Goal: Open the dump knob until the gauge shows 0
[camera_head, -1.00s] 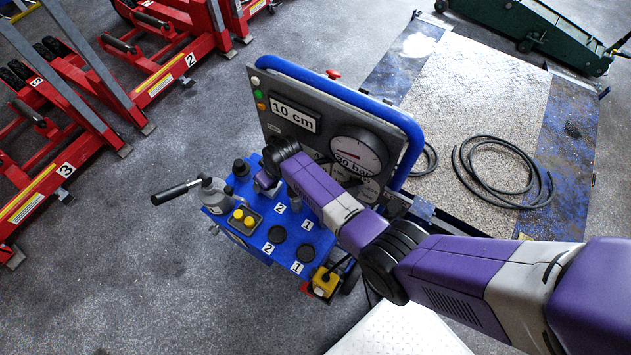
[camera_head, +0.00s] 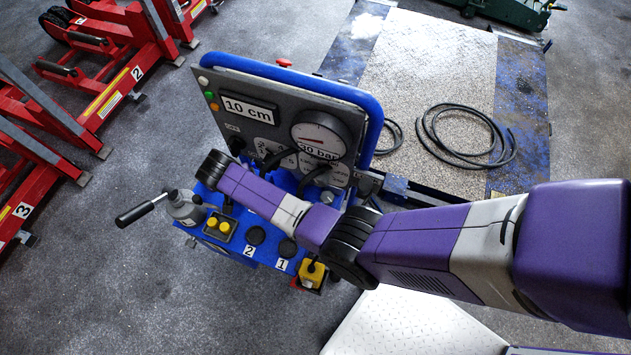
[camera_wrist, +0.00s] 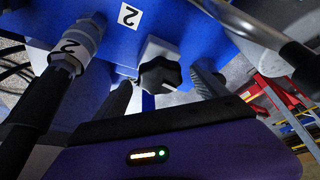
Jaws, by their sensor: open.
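A dark lobed knob (camera_wrist: 160,76) stands out from a blue panel in the wrist view; no label on it is readable, so I cannot tell if it is the dump knob. My gripper (camera_wrist: 164,92) is open, one grey finger on each side of this knob; contact is not visible. In the head view my purple arm hides the gripper. The round gauge (camera_head: 318,133), marked 30 bar, has a short red needle pointing left; its exact reading is too small to tell. A display (camera_head: 248,110) beside it reads 10 cm.
A thick hose (camera_wrist: 38,105) with a metal fitting is close left of my gripper. A grey hand pump with a black lever (camera_head: 142,210) is at the console's left. Yellow buttons (camera_head: 218,227) and a yellow connector (camera_head: 312,273) are in front. Red stands (camera_head: 110,95) are at left.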

